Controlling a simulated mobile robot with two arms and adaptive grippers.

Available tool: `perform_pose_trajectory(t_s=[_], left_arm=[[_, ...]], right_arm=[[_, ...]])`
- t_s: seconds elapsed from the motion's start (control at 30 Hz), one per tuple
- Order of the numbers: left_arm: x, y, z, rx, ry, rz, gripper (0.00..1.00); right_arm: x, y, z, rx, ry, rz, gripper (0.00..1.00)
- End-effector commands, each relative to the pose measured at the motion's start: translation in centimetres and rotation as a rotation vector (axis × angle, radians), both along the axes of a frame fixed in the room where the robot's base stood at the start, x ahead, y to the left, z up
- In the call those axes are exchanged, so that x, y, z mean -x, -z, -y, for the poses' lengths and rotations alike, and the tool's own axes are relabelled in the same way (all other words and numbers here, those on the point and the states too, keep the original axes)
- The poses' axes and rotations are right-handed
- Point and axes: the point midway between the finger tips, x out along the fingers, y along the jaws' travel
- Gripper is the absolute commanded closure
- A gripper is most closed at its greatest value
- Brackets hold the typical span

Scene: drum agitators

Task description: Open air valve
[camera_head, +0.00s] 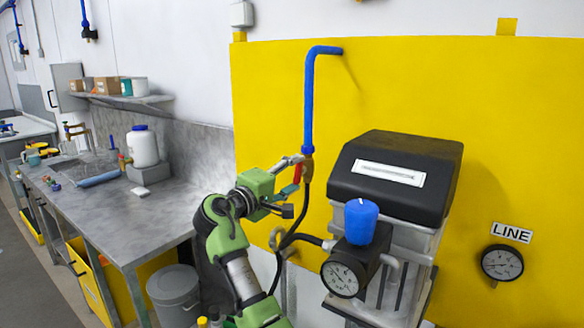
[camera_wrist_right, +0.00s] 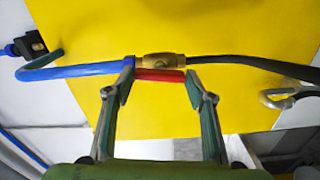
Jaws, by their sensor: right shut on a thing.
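The air valve is a brass body (camera_wrist_right: 163,59) between the blue pipe (camera_head: 309,105) and a black hose. Its red lever (camera_wrist_right: 160,75) lies alongside the brass body, roughly parallel to the pipe line. In the head view the red lever (camera_head: 297,173) shows just below the end of the blue pipe. My right gripper (camera_head: 290,180) is at the valve. In the wrist view my right gripper (camera_wrist_right: 160,78) has its fingers at the two ends of the red lever, shut on it. My left gripper is out of view.
A black-topped machine (camera_head: 395,175) with a blue knob (camera_head: 361,221) and a gauge (camera_head: 341,279) stands right of my arm. A black hose (camera_head: 295,228) hangs close by. A workbench (camera_head: 130,225) and a grey bin (camera_head: 174,293) are at left.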

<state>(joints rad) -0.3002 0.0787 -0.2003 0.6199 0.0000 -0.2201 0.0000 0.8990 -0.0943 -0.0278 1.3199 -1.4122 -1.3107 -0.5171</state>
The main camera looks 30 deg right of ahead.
Motion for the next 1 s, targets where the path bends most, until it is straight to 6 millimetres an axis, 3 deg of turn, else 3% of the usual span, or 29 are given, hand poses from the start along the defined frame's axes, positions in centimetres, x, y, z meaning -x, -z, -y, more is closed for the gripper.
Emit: perform_pose_trajectory(t_s=[0.3,0.9,0.93,1.0], left_arm=[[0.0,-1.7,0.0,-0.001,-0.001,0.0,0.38],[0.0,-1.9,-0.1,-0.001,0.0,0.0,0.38],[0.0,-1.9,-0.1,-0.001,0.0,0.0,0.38],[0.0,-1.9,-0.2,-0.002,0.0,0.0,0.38]], right_arm=[[0.0,-0.3,0.1,0.057,0.002,-0.128,0.72],[0.0,-0.2,0.1,0.073,0.002,-0.163,0.72],[0.0,-0.2,0.1,0.073,0.002,-0.163,0.45],[0.0,-0.2,0.1,0.073,0.002,-0.163,0.33]])
